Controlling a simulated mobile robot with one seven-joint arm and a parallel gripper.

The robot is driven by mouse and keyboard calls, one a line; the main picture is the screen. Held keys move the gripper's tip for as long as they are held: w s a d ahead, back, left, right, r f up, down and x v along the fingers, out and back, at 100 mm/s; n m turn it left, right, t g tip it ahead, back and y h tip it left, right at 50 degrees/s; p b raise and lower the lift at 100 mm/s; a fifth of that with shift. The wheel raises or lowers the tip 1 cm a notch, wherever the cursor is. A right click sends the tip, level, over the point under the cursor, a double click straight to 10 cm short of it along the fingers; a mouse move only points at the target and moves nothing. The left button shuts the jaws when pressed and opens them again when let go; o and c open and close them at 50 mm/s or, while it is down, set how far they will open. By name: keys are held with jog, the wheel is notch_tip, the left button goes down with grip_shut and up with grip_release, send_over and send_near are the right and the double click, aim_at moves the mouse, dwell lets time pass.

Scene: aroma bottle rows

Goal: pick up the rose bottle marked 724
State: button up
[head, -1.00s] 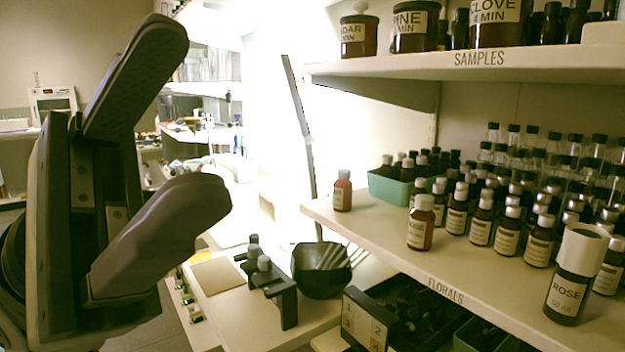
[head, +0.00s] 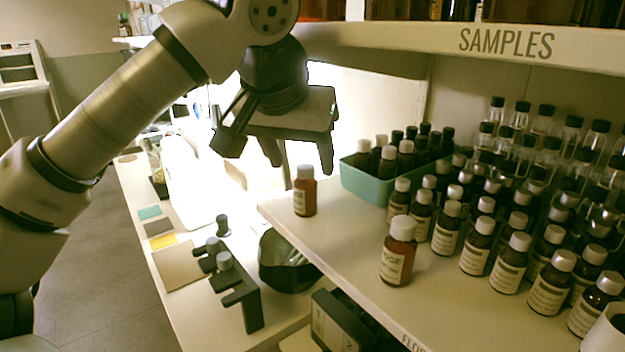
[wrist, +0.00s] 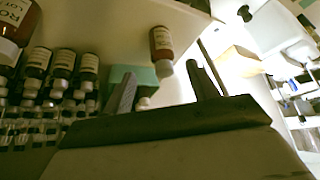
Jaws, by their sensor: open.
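My gripper (head: 278,158) is open and empty, above the left end of the florals shelf. In the wrist view it also shows open (wrist: 161,78). A small amber bottle with a pale cap (head: 305,196) stands alone near the shelf's left end, just below and beside the fingers. It shows beyond the fingertips in the wrist view (wrist: 160,44). A larger amber bottle (head: 397,258) stands in front of the rows, with a label that seems to read ROSE. Its label is partly cut off in the wrist view (wrist: 10,28). I cannot read 724 on any bottle.
Rows of amber bottles (head: 508,262) and clear vials (head: 545,125) fill the right. The samples shelf (head: 400,42) overhangs. A black bowl (head: 285,265) and a black rack (head: 240,292) are below.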

aim_at(302, 175)
jog(key=x, duration=0.7)
jog(key=shift+a+f, duration=0.1)
jog(key=shift+a, duration=0.1)
jog(key=c, duration=1.1)
